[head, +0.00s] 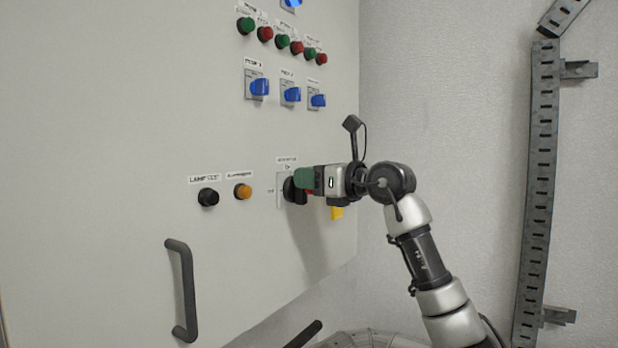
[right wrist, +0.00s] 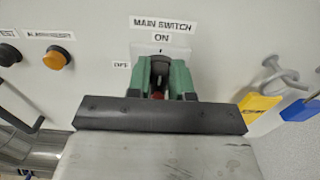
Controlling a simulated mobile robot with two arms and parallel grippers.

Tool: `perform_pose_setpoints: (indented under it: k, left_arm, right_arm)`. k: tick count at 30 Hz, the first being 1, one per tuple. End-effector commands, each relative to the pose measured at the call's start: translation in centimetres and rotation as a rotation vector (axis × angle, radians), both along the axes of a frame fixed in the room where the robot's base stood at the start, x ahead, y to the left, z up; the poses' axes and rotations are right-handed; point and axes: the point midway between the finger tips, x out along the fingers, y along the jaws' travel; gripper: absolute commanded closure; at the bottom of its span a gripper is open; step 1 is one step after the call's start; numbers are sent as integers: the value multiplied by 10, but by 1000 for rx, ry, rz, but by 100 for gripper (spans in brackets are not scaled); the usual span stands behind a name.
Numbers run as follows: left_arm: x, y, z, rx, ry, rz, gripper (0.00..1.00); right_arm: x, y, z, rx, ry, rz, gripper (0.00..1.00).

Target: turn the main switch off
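The main switch (head: 289,190) is a black rotary knob on a pale plate, low on the right of the grey cabinet front. In the right wrist view its dark knob (right wrist: 160,66) stands about upright under the ON mark, with OFF marked to its left. My right gripper (head: 299,186) has green fingers and reaches the switch from the right. In the right wrist view its fingertips (right wrist: 161,76) lie on both sides of the knob and appear shut on it. They hide part of the knob. My left gripper is not in view.
A black lamp-test button (head: 208,197) and an orange button (head: 243,191) sit left of the switch. A yellow tag (head: 337,213) is to its right. A dark door handle (head: 182,290) sticks out lower left. Blue switches (head: 290,94) are above.

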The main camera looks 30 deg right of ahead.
Motion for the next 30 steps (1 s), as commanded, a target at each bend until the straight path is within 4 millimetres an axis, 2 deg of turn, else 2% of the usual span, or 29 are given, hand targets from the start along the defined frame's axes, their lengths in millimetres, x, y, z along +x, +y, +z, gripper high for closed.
perform_pose_setpoints:
  k: [3,14,30]
  left_arm:
    - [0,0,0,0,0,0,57]
    - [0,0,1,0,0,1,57]
    - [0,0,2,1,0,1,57]
  right_arm:
    - [0,0,0,0,0,0,100]
    - [-1,1,1,-63,-26,-2,100]
    - [-5,11,-2,-480,-199,-2,100]
